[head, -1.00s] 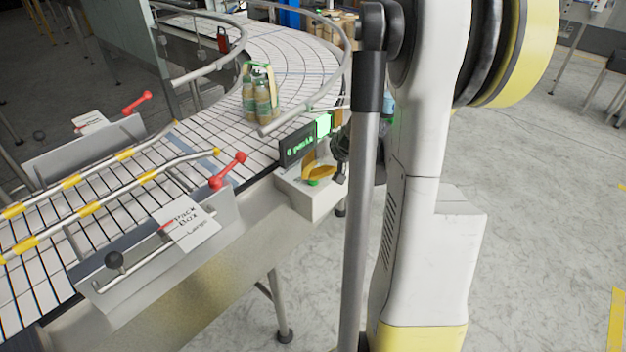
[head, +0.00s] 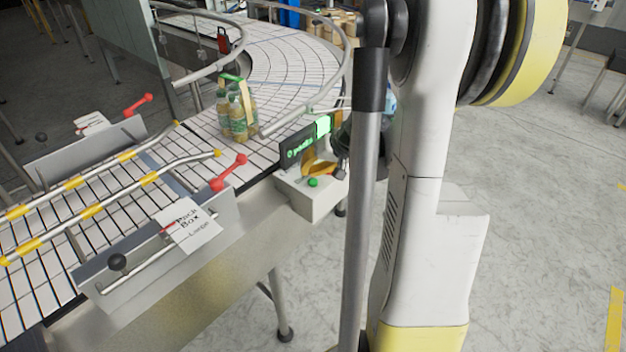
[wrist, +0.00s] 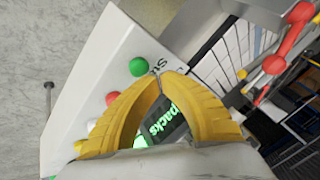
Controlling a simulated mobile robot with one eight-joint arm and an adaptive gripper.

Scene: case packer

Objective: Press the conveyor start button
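The green start button (head: 313,182) sits on the light-grey control box (head: 318,203) beside the conveyor. In the wrist view the green button (wrist: 138,67) is left of my fingertips, beside a label partly hidden by them that begins "St". My gripper (wrist: 160,77) has two yellow fingers whose tips meet, with nothing held between them. In the head view my gripper (head: 309,170) is just above the green button, apparently clear of it. The conveyor (head: 285,62) carries a pack of bottles (head: 237,112).
A lit display (head: 298,147) stands behind the control box. Red (wrist: 112,98) and white (wrist: 91,125) buttons lie beside the green one. A guide rail with a red-knobbed lever (head: 230,172) is left of the box. Open floor lies to the right.

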